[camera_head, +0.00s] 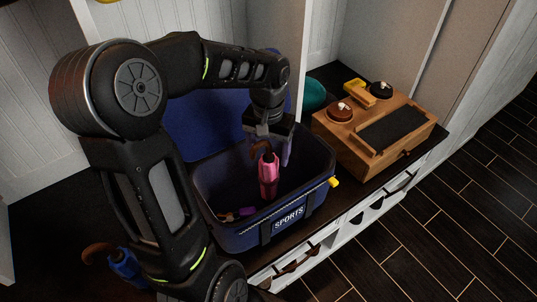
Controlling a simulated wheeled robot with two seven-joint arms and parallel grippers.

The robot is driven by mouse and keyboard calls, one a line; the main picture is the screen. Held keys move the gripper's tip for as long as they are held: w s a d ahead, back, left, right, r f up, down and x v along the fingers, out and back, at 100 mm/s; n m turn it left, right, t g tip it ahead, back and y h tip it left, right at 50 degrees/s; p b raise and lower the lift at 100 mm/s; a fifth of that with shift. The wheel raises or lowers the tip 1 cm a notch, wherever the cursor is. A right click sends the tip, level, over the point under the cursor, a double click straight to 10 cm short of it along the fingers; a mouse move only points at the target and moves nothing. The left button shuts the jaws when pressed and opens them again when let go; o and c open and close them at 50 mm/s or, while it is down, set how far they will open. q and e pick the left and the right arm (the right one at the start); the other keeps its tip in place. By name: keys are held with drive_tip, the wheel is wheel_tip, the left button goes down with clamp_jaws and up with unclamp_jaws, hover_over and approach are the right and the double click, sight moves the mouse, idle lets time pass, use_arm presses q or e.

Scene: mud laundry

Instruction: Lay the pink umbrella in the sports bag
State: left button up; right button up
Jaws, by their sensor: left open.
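The dark blue sports bag (251,238) stands open on the bench, with its lid raised at the back. The pink umbrella (269,178) is upright inside the bag's opening, towards the right. Its brown hooked handle is at the top, just below my left gripper (270,148). The left gripper is open and points down over the bag, with its fingers around or beside the handle; I cannot tell whether they touch it. My right gripper is not in view.
A purple item (246,211) lies in the bag at the left. A blue umbrella (123,263) with a brown handle lies at lower left, partly behind my arm. A wooden box (349,154) stands right of the bag, with a teal round object (314,94) behind.

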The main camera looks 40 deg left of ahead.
use_arm(q)
wheel_tip(320, 180, up, 10)
drive_tip(key=shift+r+p, duration=0.2)
drive_tip(key=shift+p, duration=0.55)
idle(0.4)
